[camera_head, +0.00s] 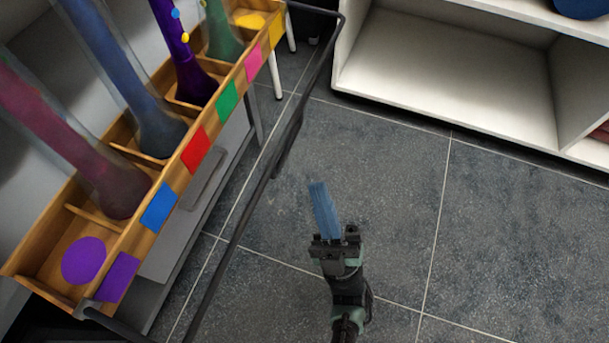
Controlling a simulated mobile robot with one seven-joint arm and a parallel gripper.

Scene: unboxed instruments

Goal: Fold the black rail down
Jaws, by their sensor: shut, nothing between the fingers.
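The black rail (250,202) is a long thin bar frame running diagonally along the front of a wooden compartment tray (219,121). Its far end bends back near the top and its near end meets the tray's lower left corner. The rail stands out from the tray's front, over the floor in this view. My gripper (321,197) is shut and empty, with blue fingers pointing up in the picture. It is to the right of the rail, apart from it in the view.
The tray holds several tall coloured instruments, including a purple one (195,85) and a blue one (155,125). Coloured squares mark its front. A white shelf (449,85) stands at the upper right. Grey tiled floor (515,245) is clear to the right of my gripper.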

